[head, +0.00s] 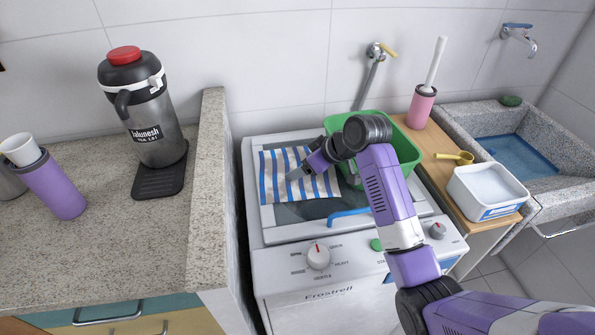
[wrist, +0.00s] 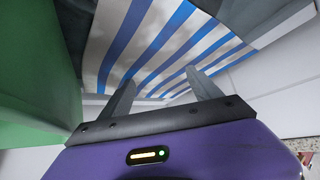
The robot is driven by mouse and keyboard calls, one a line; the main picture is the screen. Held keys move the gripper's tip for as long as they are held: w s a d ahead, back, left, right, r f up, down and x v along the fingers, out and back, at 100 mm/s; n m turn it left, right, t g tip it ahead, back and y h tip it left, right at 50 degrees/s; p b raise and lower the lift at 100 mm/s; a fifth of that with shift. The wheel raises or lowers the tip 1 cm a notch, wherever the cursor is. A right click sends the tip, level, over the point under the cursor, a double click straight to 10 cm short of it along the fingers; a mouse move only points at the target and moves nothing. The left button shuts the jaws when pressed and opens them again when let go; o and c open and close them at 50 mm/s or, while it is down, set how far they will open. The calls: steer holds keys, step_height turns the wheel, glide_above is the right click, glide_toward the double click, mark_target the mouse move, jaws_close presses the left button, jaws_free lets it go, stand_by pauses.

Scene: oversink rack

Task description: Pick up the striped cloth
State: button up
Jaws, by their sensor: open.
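The striped cloth (head: 272,178), white with blue stripes, lies flat on the lid of the white washing machine, at its left part. In the wrist view the cloth (wrist: 150,40) fills the upper middle. My gripper (head: 295,177) is over the cloth, fingers pointing down at it. In the wrist view the two grey fingers of my gripper (wrist: 165,97) are apart with nothing held between them. The fingertips are close to the cloth; I cannot tell whether they touch it. My gripper and arm hide part of the cloth's right side.
A green basin (head: 408,153) stands on the machine just right of my gripper; its wall (wrist: 35,70) is close in the wrist view. A blue handle (head: 347,216) lies at the lid's front. A stone counter (head: 214,150) rises at left. A white tub (head: 487,190) stands at right.

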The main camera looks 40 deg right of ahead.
steer(key=shift+c, duration=0.3)
steer(key=shift+f, duration=0.15)
jaws_close()
step_height(320, 180, up, 12)
steer(key=p, duration=1.1)
step_height(320, 180, up, 9)
steer(key=p, duration=0.6)
steer(key=shift+p, duration=0.3)
